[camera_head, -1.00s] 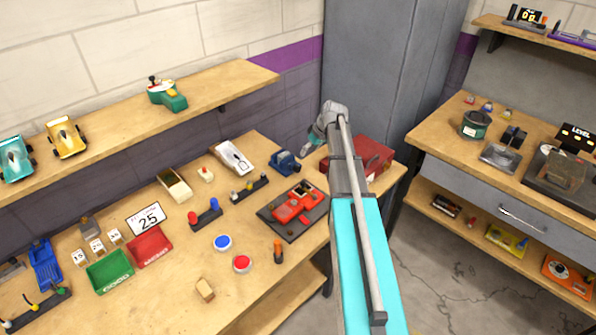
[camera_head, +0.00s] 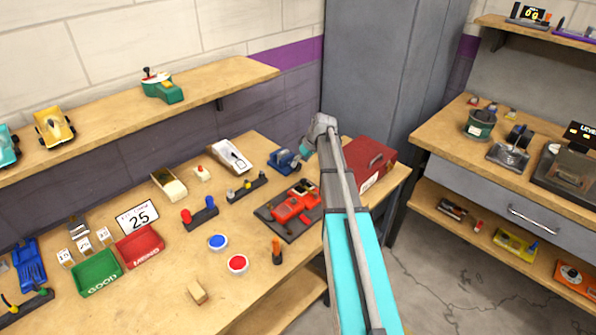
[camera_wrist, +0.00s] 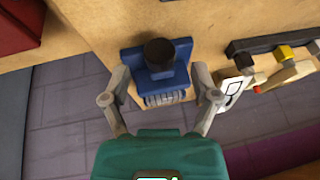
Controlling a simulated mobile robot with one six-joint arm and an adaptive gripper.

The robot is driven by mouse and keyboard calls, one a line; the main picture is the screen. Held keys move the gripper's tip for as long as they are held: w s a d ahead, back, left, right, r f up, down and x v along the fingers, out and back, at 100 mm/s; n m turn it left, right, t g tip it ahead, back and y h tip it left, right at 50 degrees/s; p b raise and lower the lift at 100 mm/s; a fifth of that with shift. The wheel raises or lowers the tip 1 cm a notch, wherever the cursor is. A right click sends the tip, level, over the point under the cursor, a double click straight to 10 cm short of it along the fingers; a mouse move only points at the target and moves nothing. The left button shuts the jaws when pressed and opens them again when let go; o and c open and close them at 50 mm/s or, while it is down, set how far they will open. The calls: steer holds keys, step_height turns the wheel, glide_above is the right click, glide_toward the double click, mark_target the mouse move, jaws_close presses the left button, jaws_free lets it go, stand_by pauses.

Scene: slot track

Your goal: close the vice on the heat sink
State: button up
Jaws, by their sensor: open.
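The blue vice (camera_head: 283,159) stands near the back edge of the workbench, below the wall shelf. In the wrist view the vice (camera_wrist: 150,75) shows from above, with a round black knob (camera_wrist: 158,52) on it. A grey finned piece, which looks like the heat sink (camera_wrist: 165,98), sits at the vice's edge nearest my gripper; how it sits between the jaws is hard to tell. My gripper (camera_wrist: 160,76) is open, its fingers apart on either side of the vice. In the head view my gripper (camera_head: 307,149) is just right of the vice.
A red box (camera_head: 368,160) stands right of the vice. A dark tray with a red device (camera_head: 296,205) lies in front. Bare wood lies around the coloured buttons.

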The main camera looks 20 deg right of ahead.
steer(key=shift+b+x, duration=0.85)
steer(key=shift+x, duration=0.45)
jaws_close()
steer(key=shift+y, duration=0.3)
